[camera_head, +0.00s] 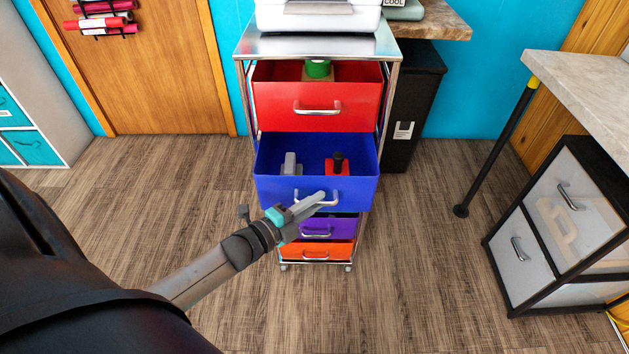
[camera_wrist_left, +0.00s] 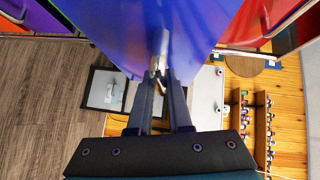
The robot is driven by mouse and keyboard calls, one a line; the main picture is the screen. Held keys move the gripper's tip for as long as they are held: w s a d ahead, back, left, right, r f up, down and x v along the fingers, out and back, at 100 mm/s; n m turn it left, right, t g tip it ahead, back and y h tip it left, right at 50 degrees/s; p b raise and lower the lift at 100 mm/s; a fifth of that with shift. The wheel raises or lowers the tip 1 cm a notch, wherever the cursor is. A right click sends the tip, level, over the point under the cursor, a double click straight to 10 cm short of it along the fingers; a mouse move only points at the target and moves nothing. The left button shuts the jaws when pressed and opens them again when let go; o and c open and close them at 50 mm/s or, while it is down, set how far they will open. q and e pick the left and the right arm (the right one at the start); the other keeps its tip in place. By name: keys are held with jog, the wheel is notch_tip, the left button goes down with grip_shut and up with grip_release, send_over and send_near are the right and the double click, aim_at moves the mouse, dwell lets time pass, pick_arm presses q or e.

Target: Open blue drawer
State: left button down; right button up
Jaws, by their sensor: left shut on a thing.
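The blue drawer (camera_head: 272,193) is pulled out from the metal-framed cart, and its inside shows from above. A grey item (camera_head: 291,164) and a red item with a black top (camera_head: 337,165) are inside it. My left gripper (camera_head: 320,198) is at the drawer's front, shut on its silver handle (camera_head: 301,199). In the left wrist view the fingers (camera_wrist_left: 161,85) close around the handle (camera_wrist_left: 160,50), with the blue front (camera_wrist_left: 130,30) just beyond. My right gripper is not in view.
A red drawer (camera_head: 280,112) above is also partly out, with a green roll (camera_head: 318,68) in it. Purple (camera_head: 290,229) and orange (camera_head: 290,252) drawers sit below. A black bin (camera_head: 410,110) stands right of the cart. The wooden floor around is clear.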

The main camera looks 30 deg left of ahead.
pick_arm(q)
jog(key=s+d+p, duration=0.4)
jog(key=s+d, duration=0.3)
jog(key=s, duration=0.5)
jog(key=shift+s+d+p, duration=0.25)
jog(key=shift+d+p, duration=0.1)
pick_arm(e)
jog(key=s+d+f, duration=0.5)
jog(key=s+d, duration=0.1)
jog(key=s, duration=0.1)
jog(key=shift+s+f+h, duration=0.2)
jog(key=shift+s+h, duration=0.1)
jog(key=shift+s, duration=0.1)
pick_arm(q)
jog(key=c, duration=0.8)
grip_release()
jog(key=shift+c, duration=0.2)
